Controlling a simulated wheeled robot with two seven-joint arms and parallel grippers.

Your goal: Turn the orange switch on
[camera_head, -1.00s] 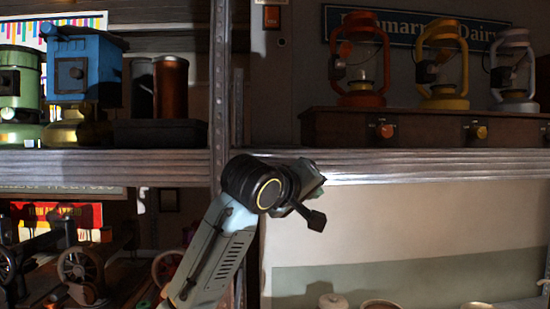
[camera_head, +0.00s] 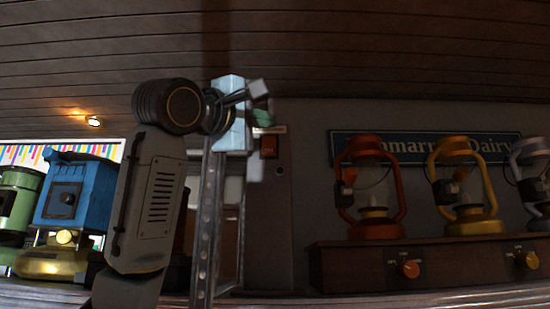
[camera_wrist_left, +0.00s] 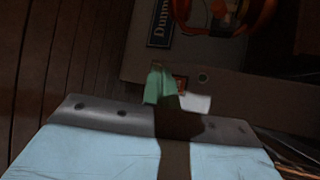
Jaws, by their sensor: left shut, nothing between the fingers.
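An orange-red rotary knob (camera_head: 409,268) is on the front of the dark wooden box, below the orange lantern (camera_head: 375,190), with small labels beside it. A yellow-orange knob (camera_head: 528,261) is farther right. A small orange wall panel (camera_head: 268,147) is on the post left of the lanterns. My left gripper (camera_head: 262,108) is shut and empty, raised in front of the post just above this panel in the picture and well left of the knobs. In the wrist view, its green-tipped fingers (camera_wrist_left: 163,85) overlap the panel (camera_wrist_left: 181,84); contact cannot be told. My right gripper is out of view.
The wooden box (camera_head: 350,270) stands on the shelf with several lanterns on it. A metal upright (camera_head: 207,225) stands behind my left arm. The wall above the lanterns is mostly clear.

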